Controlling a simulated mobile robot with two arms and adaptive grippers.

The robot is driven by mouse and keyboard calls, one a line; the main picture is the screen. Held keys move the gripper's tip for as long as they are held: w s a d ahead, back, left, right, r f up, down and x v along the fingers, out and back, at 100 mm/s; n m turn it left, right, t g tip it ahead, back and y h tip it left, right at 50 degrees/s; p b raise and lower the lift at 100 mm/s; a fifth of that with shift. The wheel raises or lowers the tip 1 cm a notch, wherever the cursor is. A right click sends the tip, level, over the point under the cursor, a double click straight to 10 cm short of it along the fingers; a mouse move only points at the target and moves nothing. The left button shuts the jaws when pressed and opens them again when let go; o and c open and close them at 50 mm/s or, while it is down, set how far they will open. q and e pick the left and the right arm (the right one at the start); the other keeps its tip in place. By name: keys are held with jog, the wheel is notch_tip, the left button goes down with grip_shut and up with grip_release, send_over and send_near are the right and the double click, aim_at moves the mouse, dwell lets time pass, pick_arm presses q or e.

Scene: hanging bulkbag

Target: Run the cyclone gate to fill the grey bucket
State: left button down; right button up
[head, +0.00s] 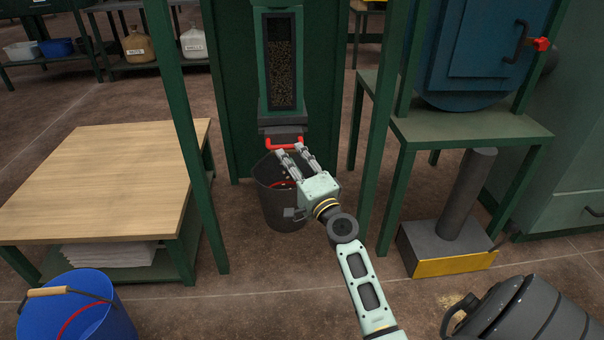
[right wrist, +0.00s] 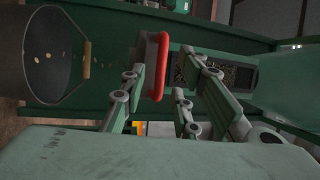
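The grey bucket (head: 283,208) stands on the floor under the cyclone's outlet. In the right wrist view the bucket (right wrist: 22,62) shows a few pale bits inside. The cyclone gate (head: 284,130) sits just above the bucket and has a red handle (head: 284,146). My right gripper (head: 292,150) reaches over the bucket with its fingers apart, at the handle. In the right wrist view the red handle (right wrist: 162,70) shows between the open fingers; I cannot tell whether they touch it. My left gripper is not in view.
The cyclone's window (head: 282,60) shows granular material inside. Green frame posts (head: 183,120) stand on both sides. A wooden-topped table (head: 95,185) is at left, a blue bucket (head: 75,310) at front left. A grey pedal block (head: 445,250) and a dark canister (head: 530,312) are at right.

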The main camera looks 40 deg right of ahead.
jog(key=d+v, duration=0.1)
jog(key=v, duration=0.5)
jog(key=shift+s+a, duration=0.2)
jog(key=shift+a, duration=0.3)
dwell(6.9)
